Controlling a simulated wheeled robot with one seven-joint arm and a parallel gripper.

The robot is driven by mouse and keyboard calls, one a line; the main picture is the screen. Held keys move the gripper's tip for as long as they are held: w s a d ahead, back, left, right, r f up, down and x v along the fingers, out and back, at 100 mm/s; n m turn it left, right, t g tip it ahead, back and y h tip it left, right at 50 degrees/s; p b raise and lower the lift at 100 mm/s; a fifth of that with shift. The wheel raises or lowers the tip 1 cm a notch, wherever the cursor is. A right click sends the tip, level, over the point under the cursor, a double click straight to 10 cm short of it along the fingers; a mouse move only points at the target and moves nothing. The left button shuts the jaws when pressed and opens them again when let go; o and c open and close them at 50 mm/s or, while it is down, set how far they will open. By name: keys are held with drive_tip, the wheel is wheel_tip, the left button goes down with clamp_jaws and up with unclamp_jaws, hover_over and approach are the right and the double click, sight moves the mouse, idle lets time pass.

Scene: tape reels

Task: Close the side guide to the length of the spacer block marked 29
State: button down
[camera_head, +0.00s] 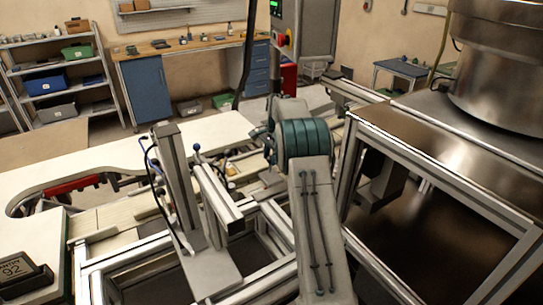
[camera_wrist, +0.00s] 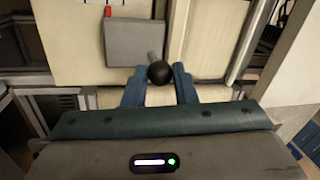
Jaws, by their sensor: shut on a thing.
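In the wrist view my gripper (camera_wrist: 159,70) has its two blue fingers shut on a black ball knob (camera_wrist: 160,75). A short grey stem runs from the knob toward a flat grey plate (camera_wrist: 134,42), which lies on a pale surface. A metal rail (camera_wrist: 178,28) runs just right of the plate; I cannot tell which of these parts make up the side guide. No spacer block marked 29 can be made out. In the head view my own arm hides the gripper and the knob.
A small red knob (camera_wrist: 108,11) is beyond the plate. A dark sign reading 92 (camera_head: 18,270) is at the lower left. A steel-topped frame (camera_head: 430,130) stands close on the right.

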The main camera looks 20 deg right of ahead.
drive_tip(key=shift+r, duration=0.1)
drive_tip(key=c, duration=1.2)
unclamp_jaws()
drive_tip(key=r, duration=0.4)
drive_tip(key=s+r, duration=0.1)
drive_tip(key=r, duration=0.4)
drive_tip(key=s+d+r, duration=0.1)
drive_tip(key=r, duration=0.3)
drive_tip(key=shift+s+r+b, duration=0.2)
drive_tip(key=shift+r+b, duration=0.05)
drive_tip(key=shift+b, duration=0.15)
drive_tip(key=shift+f, duration=0.1)
